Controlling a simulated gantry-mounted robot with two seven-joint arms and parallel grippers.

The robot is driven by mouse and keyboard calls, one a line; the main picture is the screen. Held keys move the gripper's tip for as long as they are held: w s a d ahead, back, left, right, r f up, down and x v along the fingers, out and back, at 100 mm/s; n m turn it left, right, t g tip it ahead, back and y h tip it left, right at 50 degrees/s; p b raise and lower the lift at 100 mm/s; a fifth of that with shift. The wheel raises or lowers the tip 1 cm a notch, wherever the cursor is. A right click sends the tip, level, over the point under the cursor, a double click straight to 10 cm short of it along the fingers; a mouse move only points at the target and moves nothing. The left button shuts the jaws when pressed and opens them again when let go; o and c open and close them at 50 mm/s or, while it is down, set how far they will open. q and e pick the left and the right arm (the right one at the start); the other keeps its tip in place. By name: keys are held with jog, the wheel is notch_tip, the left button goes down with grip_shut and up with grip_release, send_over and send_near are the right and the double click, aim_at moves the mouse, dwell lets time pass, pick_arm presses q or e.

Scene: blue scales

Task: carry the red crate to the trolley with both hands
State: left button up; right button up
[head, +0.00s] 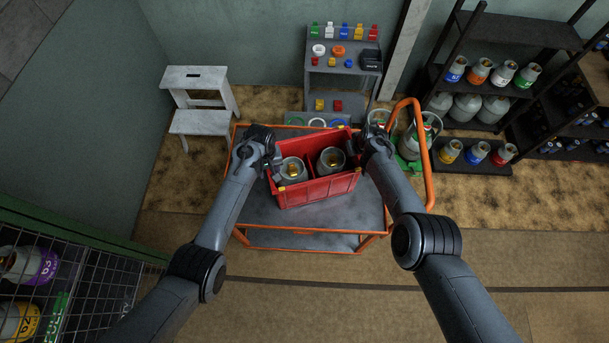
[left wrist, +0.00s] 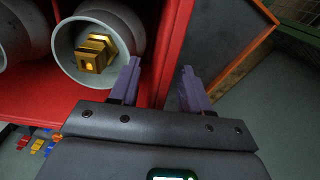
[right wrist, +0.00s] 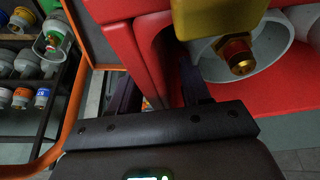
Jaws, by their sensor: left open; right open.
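The red crate (head: 318,191) rests on the grey top of the orange-framed trolley (head: 345,226) in the head view. It holds two grey gas cylinders with brass valves, a left one (head: 291,171) and a right one (head: 331,160). My left gripper (head: 270,164) is at the crate's left end. In the left wrist view its open fingers (left wrist: 160,88) stand either side of the red end wall (left wrist: 172,45). My right gripper (head: 355,154) is at the right end. In the right wrist view its open fingers (right wrist: 158,95) straddle the other red wall (right wrist: 143,48), partly hidden.
A white step stool (head: 200,108) stands left behind the trolley. A grey stand (head: 343,75) with small coloured parts is behind it. Cylinders (head: 420,135) stand close on the right, near dark shelves (head: 480,60). A wire cage (head: 60,270) is at the lower left.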

pick_arm(q)
jog(key=shift+r, duration=0.1)
pick_arm(e)
jog(key=shift+s+a+r, duration=0.1)
jog(key=shift+s+r, duration=0.05)
jog(key=shift+r, duration=0.6)
jog(key=shift+s+d+r, duration=0.2)
jog(key=shift+s+r, duration=0.2)
jog(key=shift+r, duration=0.15)
pick_arm(q)
notch_tip(320, 180, up, 12)
pick_arm(e)
jog(key=shift+v, duration=4.55)
